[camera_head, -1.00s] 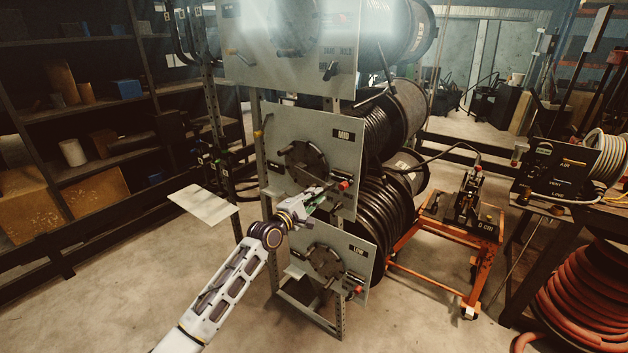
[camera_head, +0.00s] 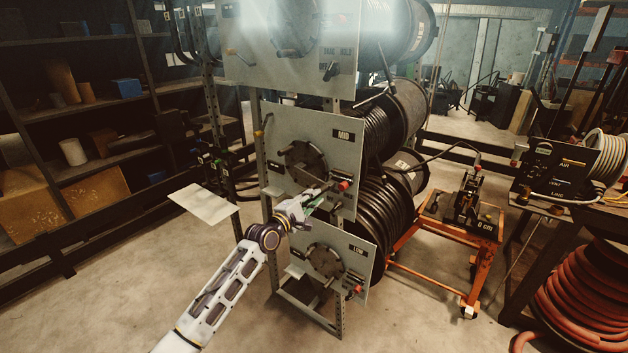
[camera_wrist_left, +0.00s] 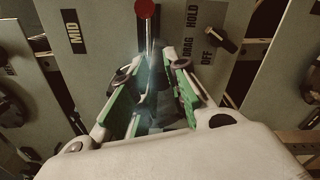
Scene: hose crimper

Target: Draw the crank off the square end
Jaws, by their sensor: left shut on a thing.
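My left gripper (camera_head: 316,201) is at the lower part of the grey MID panel (camera_head: 338,150), below and right of its dark round hub (camera_head: 305,162). In the left wrist view, its green-padded fingers (camera_wrist_left: 150,100) are closed around a slim metal rod, which I take to be the crank (camera_wrist_left: 149,45). A red knob (camera_wrist_left: 145,8) tops the rod; a red knob also shows beside the fingers in the head view (camera_head: 344,185). The grip and the square end are hidden or too dark to make out. My right gripper is in neither view.
A selector knob (camera_wrist_left: 222,40) marked DRAG, HOLD and OFF sits right of the rod. The LOW panel (camera_head: 348,262) is below, and a pale flat plate (camera_head: 203,203) is at left. An orange cart (camera_head: 462,235) stands at right. Floor at front left is clear.

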